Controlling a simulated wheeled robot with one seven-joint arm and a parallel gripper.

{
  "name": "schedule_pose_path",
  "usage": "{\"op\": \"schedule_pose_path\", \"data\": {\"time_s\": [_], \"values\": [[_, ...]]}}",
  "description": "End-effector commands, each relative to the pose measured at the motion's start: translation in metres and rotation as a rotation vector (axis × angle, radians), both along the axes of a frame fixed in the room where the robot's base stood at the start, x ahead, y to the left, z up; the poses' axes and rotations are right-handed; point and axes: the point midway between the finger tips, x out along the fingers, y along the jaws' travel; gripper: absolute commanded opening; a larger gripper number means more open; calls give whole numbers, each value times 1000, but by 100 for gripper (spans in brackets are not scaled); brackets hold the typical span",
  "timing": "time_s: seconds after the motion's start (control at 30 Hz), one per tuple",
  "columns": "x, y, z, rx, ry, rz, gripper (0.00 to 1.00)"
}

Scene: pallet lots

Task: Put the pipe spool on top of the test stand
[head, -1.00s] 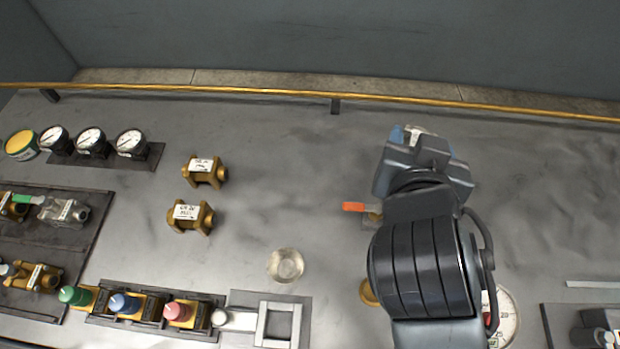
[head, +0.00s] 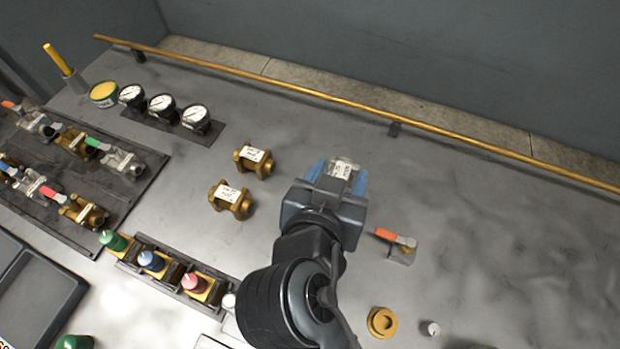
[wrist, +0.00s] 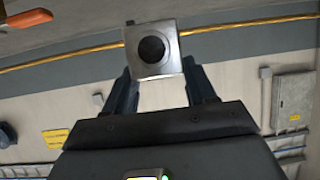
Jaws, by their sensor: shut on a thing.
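The held piece, which looks like the pipe spool (head: 343,167), is silvery with a white label. My gripper (head: 338,180) is shut on it, above the grey bench and left of the orange-handled valve. In the wrist view the spool (wrist: 175,66) shows a square end face with a dark round bore, between the fingers of my gripper (wrist: 160,82). Its far side is hidden. I cannot make out the test stand for sure; a pale piece (head: 207,343) is cut off at the bottom edge of the head view, partly beside my arm.
Two brass flanged pieces (head: 231,199) stand left of my gripper. An orange-handled valve (head: 397,243) and a brass ring (head: 382,322) are to the right. Gauges (head: 162,107), a knob row (head: 152,262) and a valve tray (head: 75,160) fill the left. A brass rail (head: 300,84) runs behind.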

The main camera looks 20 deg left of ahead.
Motion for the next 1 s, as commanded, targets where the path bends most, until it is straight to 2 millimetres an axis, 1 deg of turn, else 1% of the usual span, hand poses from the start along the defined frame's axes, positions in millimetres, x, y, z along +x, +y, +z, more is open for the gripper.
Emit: {"op": "schedule_pose_path", "data": {"time_s": [0.03,0.1,0.2,0.3,0.47,0.7,0.8,1.0], "values": [[2,12,-4,0,-1,4,8],[6,24,-11,0,-1,1,8],[9,39,-21,0,-1,1,8],[11,48,-27,1,-2,1,8],[12,52,-36,0,0,0,8],[12,52,-66,0,0,0,8],[12,52,-70,1,-3,0,8],[12,51,-71,2,-2,-1,8]]}}
